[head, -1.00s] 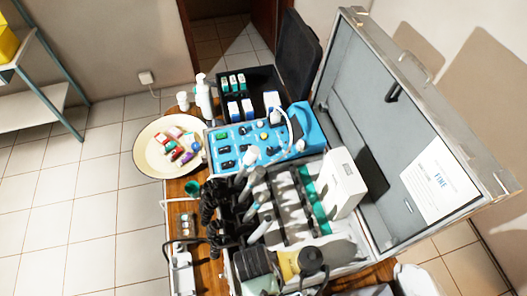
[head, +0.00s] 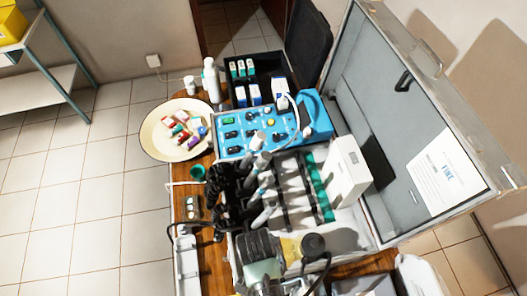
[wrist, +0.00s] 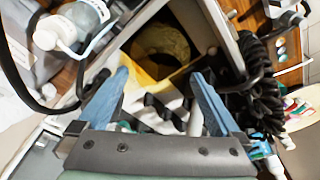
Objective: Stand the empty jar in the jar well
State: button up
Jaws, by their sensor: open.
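My gripper (wrist: 162,105) is open, with blue fingers apart at the left and right of the wrist view and nothing held between them. Just beyond the fingertips is a round yellowish opening (wrist: 160,42) with a dark inside, framed by grey edges; I cannot tell whether it is the jar well or the jar's mouth. A clear bottle with a white cap (wrist: 45,35) lies at the upper left of the wrist view; I cannot tell whether it is the jar. In the head view my arm hides the fingertips, beside a yellow part and a black round cap (head: 313,243).
The open grey case (head: 365,215) has its lid raised at right. Black coiled hoses (head: 222,185) and handpieces crowd its left side. A blue control box (head: 270,125), a cream plate (head: 160,145) of small items and a white bottle (head: 211,80) stand behind. Floor at left is clear.

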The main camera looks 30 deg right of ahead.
notch_tip(320, 180, up, 11)
jog(key=a+b, duration=0.1)
jog(key=shift+s+a+r, duration=0.2)
jog(key=shift+s+a, duration=0.1)
jog(key=shift+s, duration=0.15)
jog(key=w+r+n+t+b, duration=0.25)
jog(key=w+r+t, duration=0.35)
jog(key=w+r, duration=0.5)
jog(key=w+a+r+n+t, duration=0.1)
jog(key=w+r+n+t, duration=0.2)
jog(key=r, duration=0.4)
jog(key=w+a+r+t+b, duration=0.1)
jog(key=w+r+t, duration=0.2)
jog(key=w+r, duration=0.3)
jog(key=w+a+r+n+t, duration=0.1)
jog(key=w+r+n+t, duration=0.15)
jog(key=r, duration=0.55)
jog(key=s+a+r+n+t+b, duration=0.1)
jog(key=s+r+t, duration=0.2)
jog(key=r, duration=0.6)
jog(key=s+a+r+n+t+y, duration=0.1)
jog(key=s+r+t, duration=0.3)
jog(key=r, duration=0.5)
jog(key=s+a+r+n+t+b, duration=0.1)
jog(key=s+a+r+n+t, duration=0.1)
jog(key=r+t, duration=0.3)
notch_tip(320, 180, up, 4)
jog(key=shift+s+a+y+b, duration=0.3)
jog(key=shift+s, duration=0.5)
